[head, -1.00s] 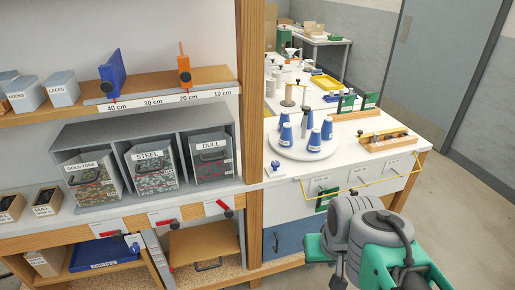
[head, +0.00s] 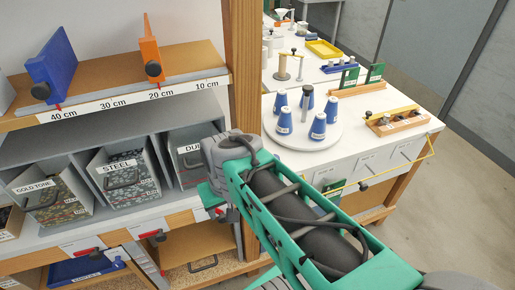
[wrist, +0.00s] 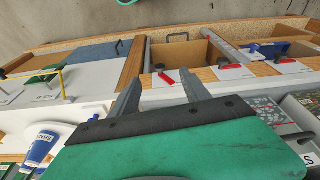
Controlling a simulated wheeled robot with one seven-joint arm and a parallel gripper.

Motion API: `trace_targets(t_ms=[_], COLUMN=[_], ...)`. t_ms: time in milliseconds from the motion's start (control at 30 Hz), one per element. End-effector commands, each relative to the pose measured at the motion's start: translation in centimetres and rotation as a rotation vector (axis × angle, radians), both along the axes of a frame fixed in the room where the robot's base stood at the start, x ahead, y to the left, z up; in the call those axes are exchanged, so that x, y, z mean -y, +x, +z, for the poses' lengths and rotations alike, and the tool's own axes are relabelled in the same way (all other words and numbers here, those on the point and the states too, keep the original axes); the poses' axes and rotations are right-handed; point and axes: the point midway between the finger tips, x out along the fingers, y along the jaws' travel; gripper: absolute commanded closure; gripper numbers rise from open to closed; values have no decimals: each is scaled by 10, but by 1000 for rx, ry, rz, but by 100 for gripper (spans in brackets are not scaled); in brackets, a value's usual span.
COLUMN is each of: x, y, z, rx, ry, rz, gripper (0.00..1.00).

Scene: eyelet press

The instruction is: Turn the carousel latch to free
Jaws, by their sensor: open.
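The white round carousel (head: 297,140) stands on the bench right of the wooden post, with several blue labelled cones on it. My arm crosses in front of the carousel's near side in the head view, and I cannot make out the carousel latch there. In the wrist view the carousel (wrist: 62,131) is at the lower left with a blue cone (wrist: 40,148). A small dark knob (wrist: 96,118) shows beside it; I cannot tell whether it is the latch. My gripper (wrist: 162,88) is open and empty, its two fingers apart, pointing towards the front edge of the bench.
Bins labelled gold tone, steel and dull stand left of the post (head: 243,80). Red-handled latches (wrist: 230,66) sit on the front edge. Open floor (head: 440,215) lies right.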

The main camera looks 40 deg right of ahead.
Motion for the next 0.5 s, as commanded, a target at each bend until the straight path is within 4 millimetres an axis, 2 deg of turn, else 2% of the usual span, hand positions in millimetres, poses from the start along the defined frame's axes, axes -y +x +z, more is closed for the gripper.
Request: trace_targets(t_ms=[33,167,267,300,400,500], x=[28,99,155,181,231,267], y=[-6,-16,-13,-8,14,41], z=[-12,-39,-55,-59,-56,-38], rx=[-43,-133,-154,-142,-73,22], ry=[12,79,159,191,233,216], rz=[-101,-320,-411,-414,-309,-77], gripper=[45,45,45,45,45,45])
